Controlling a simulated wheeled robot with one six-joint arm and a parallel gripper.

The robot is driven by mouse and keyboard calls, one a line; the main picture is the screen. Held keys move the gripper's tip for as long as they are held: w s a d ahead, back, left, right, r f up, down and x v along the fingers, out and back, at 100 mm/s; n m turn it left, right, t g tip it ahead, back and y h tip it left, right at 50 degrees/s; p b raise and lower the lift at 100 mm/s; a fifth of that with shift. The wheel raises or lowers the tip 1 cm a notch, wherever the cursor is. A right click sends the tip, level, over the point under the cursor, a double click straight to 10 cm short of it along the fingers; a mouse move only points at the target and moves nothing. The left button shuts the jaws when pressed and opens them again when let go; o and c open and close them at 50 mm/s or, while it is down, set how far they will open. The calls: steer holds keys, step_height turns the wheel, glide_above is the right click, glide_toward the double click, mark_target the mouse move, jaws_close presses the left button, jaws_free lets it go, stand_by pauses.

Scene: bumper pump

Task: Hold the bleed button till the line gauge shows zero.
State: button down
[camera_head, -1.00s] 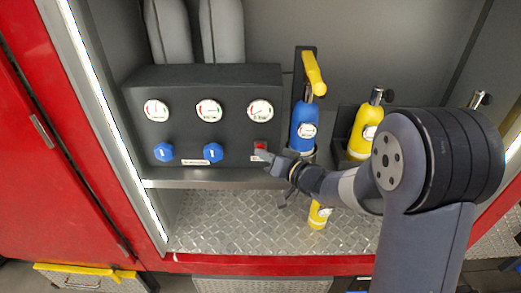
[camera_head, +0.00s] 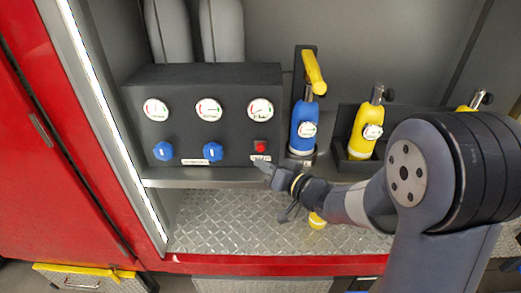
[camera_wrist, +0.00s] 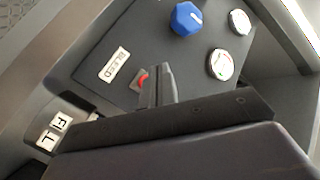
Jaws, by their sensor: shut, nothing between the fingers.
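The red bleed button (camera_head: 260,148) sits at the lower right of the dark panel (camera_head: 225,133), fully visible in the head view. In the wrist view the red button (camera_wrist: 143,79) is partly hidden behind my finger, beside the white BLEED label (camera_wrist: 115,65). My gripper (camera_head: 268,167) is shut and empty, its tip just below and in front of the button, seemingly apart from it. Three round gauges line the panel's top: left (camera_head: 156,109), middle (camera_head: 208,110) and right (camera_head: 260,110). I cannot read which is the line gauge or its exact needle value.
Two blue knobs (camera_head: 163,151) (camera_head: 213,152) sit left of the button. A blue bottle-shaped unit with a yellow handle (camera_head: 314,73) stands close at the right, then a yellow one (camera_head: 363,132). A metal ledge (camera_head: 200,176) runs under the panel. Treadplate floor lies below.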

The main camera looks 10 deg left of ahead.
steer(key=shift+s+d, duration=0.25)
steer(key=shift+s, duration=0.95)
steer(key=shift+s+d+b, duration=0.25)
steer(key=shift+s+b, duration=0.15)
steer(key=shift+s, duration=0.55)
steer(key=shift+s+d+b, duration=0.2)
steer(key=shift+s+b, duration=0.15)
steer(key=shift+s, duration=0.55)
steer(key=shift+w, duration=0.1)
